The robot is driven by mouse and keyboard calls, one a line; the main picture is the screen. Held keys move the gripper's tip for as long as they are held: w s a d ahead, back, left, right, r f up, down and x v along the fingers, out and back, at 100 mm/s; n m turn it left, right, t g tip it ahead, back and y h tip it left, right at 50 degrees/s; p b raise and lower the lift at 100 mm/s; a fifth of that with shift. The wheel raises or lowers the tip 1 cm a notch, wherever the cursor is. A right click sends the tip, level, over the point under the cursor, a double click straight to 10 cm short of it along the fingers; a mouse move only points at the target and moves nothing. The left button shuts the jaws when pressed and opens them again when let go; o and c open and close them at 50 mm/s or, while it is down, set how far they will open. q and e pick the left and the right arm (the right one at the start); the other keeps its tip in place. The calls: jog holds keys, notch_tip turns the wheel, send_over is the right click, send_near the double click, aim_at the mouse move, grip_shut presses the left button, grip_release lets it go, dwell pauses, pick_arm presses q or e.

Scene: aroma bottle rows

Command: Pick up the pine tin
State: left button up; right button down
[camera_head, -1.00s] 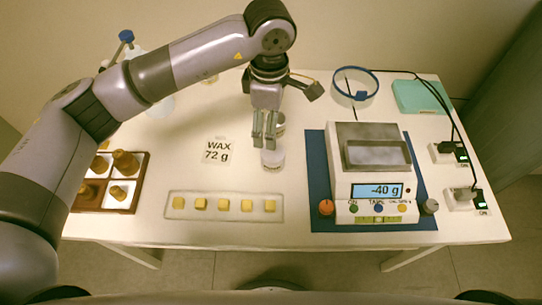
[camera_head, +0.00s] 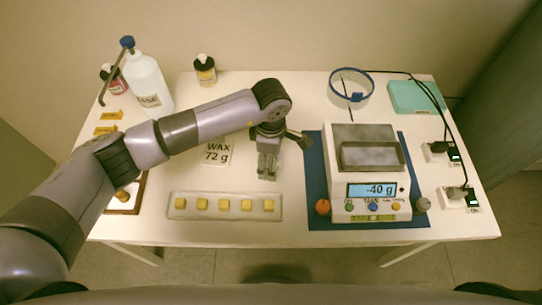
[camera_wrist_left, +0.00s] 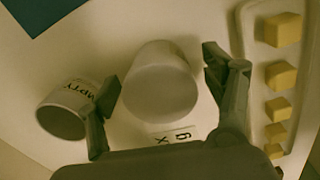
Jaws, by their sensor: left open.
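In the left wrist view, a plain pale round tin (camera_wrist_left: 160,85) stands between the two fingers of my left gripper (camera_wrist_left: 168,95), with a gap beside the fingers. No label on it is readable, so I cannot confirm it is the pine tin. A second white tin (camera_wrist_left: 66,108), open and lettered "MPTY", lies just outside the left finger. In the head view my left gripper (camera_head: 267,170) points down, open, between the wax card and the blue mat, and hides the tins. My right gripper is not in view.
A tray of yellow wax cubes (camera_head: 225,214) lies in front of the gripper. The scale (camera_head: 370,205), reading -40 g, stands on a blue mat (camera_head: 318,165) to the right. The "WAX 72 g" card (camera_head: 217,153) is left. A white bottle (camera_head: 148,80) stands at back left.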

pick_arm(q)
jog(key=shift+c, duration=0.5)
jog(key=c, duration=1.2)
